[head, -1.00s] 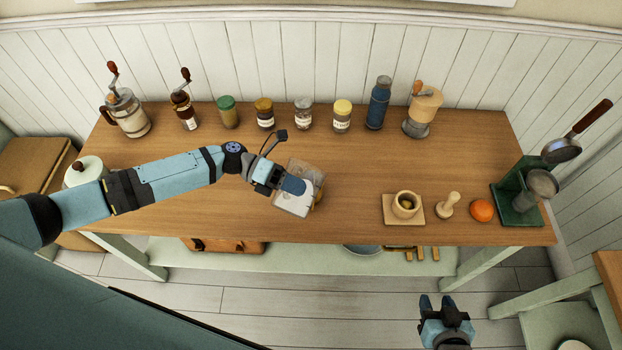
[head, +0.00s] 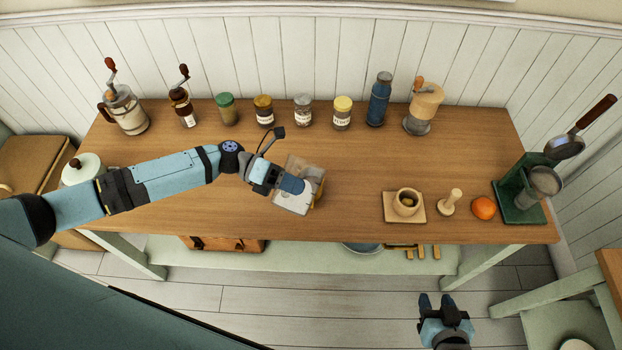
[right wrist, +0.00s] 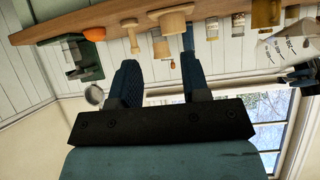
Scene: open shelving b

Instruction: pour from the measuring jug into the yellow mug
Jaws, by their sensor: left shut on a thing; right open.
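The measuring jug (head: 298,163) is clear, with dark markings that show in the right wrist view (right wrist: 284,48). My left gripper (head: 292,186) is shut on it over the middle of the wooden table. The jug looks tilted, and the gripper hides much of it. I see no stream of contents. My right gripper (head: 436,301) is open and empty, in front of the table; its fingers show in the right wrist view (right wrist: 160,78).
Several jars (head: 303,110), a blue bottle (head: 378,102) and grinders (head: 423,108) line the back of the table. A mortar (head: 406,203), pestle (head: 451,201), orange (head: 483,208) and green stand (head: 520,199) stand at right. The table between jug and mortar is clear.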

